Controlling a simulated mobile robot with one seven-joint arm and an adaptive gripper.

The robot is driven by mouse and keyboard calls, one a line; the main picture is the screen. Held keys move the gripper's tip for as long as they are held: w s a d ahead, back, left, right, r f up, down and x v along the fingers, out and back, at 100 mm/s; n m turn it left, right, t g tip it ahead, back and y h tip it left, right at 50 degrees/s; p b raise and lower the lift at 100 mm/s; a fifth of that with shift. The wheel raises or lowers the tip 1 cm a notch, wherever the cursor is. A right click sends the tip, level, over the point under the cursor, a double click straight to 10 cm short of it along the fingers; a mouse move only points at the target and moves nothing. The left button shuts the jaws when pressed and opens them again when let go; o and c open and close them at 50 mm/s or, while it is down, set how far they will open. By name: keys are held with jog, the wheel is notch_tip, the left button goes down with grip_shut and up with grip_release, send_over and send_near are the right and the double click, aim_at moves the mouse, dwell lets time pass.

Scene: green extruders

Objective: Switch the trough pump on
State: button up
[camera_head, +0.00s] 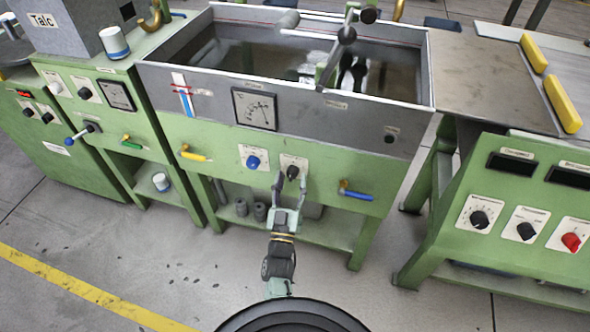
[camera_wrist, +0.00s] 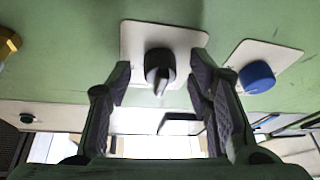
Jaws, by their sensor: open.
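The green trough bench (camera_head: 165,105) stands ahead, with a grey-walled trough on top. Its front has a black knob (camera_head: 293,172) on a white plate and a blue knob (camera_head: 253,162) on another plate to the left. The labels are too small to read, so I cannot tell which is the pump switch. My gripper (camera_head: 289,188) is open in front of the black knob. In the wrist view the black knob (camera_wrist: 159,68) sits between the open fingers, with no clear contact, and the blue knob (camera_wrist: 256,77) is at the right.
A yellow lever (camera_head: 194,154) and a blue lever (camera_head: 356,192) flank the knobs. A second green cabinet with a red knob (camera_head: 571,241) stands at the right. Small dark weights (camera_head: 259,211) stand on the lower shelf. The floor in front is open.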

jog(key=shift+w, duration=0.1)
jog(key=shift+r, duration=0.1)
jog(key=shift+c, duration=0.2)
grip_shut()
dwell(0.4)
